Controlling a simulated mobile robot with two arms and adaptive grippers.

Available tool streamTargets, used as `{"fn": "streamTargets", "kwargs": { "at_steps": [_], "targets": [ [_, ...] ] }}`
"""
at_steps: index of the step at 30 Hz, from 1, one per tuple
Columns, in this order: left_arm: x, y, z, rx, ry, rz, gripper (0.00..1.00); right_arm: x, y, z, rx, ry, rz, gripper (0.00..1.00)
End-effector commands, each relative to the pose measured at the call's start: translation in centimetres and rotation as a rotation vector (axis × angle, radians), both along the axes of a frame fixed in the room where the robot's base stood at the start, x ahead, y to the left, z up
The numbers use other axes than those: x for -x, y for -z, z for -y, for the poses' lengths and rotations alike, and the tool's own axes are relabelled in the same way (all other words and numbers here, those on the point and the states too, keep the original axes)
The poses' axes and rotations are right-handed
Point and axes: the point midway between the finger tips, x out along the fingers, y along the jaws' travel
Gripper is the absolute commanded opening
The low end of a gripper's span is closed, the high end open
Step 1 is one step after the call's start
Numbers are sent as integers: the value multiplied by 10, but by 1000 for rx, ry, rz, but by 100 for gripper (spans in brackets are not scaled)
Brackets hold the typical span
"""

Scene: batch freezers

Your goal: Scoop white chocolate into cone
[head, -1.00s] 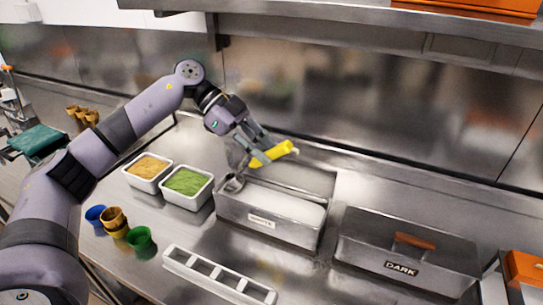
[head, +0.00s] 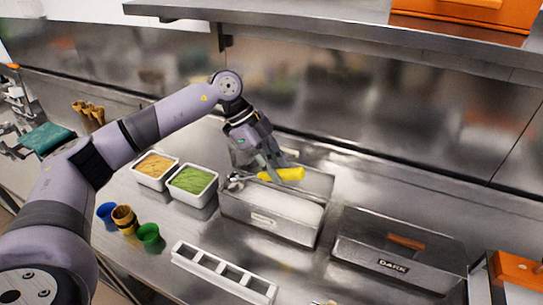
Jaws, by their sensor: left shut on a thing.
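My left gripper (head: 272,171) is shut on the yellow handle of a scoop (head: 289,174). The scoop's metal bowl (head: 236,181) hangs at the left end of an open steel tub (head: 262,220) of white ice cream (head: 280,208). I cannot tell whether the bowl touches the white surface. The tub's label is too small to read. My right gripper is not in view.
A lidded tub marked DARK (head: 400,254) stands to the right. White bins of tan topping (head: 156,166) and green topping (head: 193,181) stand left of the open tub. A white slotted holder (head: 222,273) lies in front. A blue cup (head: 106,211) and green cup (head: 149,235) stand front left. A shelf overhangs.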

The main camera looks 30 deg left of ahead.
Motion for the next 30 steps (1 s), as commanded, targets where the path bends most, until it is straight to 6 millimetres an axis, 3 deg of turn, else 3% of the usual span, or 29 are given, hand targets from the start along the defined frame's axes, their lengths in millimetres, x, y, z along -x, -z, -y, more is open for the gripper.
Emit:
{"fn": "streamTargets", "kwargs": {
  "at_steps": [6, 25, 30],
  "targets": [
    [-1, 6, 11, -97, 1, -4, 0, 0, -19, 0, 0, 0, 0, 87],
    [-2, -35, 31, -88, 0, -4, 0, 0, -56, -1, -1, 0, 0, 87],
    [-2, -33, 42, -158, 5, -11, 0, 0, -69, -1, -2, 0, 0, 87]
  ]
}}
